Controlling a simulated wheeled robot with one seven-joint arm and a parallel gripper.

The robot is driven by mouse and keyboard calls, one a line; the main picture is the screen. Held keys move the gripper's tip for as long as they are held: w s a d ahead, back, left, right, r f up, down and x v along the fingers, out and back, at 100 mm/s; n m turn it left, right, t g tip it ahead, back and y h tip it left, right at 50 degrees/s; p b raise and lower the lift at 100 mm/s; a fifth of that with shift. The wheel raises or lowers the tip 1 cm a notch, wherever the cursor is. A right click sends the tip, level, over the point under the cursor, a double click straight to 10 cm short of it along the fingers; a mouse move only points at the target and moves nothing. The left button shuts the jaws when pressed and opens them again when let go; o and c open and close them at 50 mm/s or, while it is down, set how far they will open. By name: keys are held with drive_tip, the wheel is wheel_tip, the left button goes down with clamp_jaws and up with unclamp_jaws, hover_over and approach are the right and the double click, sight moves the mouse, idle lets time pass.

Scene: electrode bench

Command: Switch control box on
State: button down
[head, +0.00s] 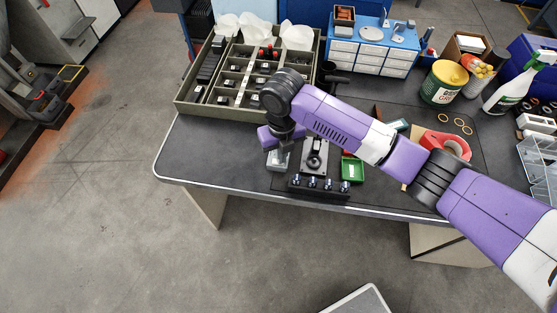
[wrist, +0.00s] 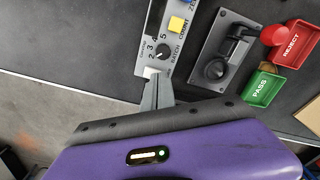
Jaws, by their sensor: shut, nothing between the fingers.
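The control box (wrist: 172,42) is a light grey panel at the top middle of the wrist view, cut off by the upper edge. It carries a numbered black dial marked BATCH (wrist: 162,51), a yellow COUNT button (wrist: 177,24) and part of a blue button (wrist: 190,4). My gripper (wrist: 156,76) is shut and empty, its fingertips at the panel's lower end, over a small pale part that they partly cover. I cannot tell whether they touch it. In the head view the box (head: 279,161) is mostly hidden below my gripper.
Right of the box stands a black fixture on a grey plate (wrist: 222,60), with a green PASS tray (wrist: 262,88) and a red REJECT tray (wrist: 291,45) beyond. A compartment tray (head: 190,108) fills the bench's back left. The bench's front edge is close by.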

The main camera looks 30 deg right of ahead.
drive_tip(key=shift+f, duration=0.2)
drive_tip(key=shift+r+p, duration=2.7)
drive_tip(key=shift+r, duration=0.85)
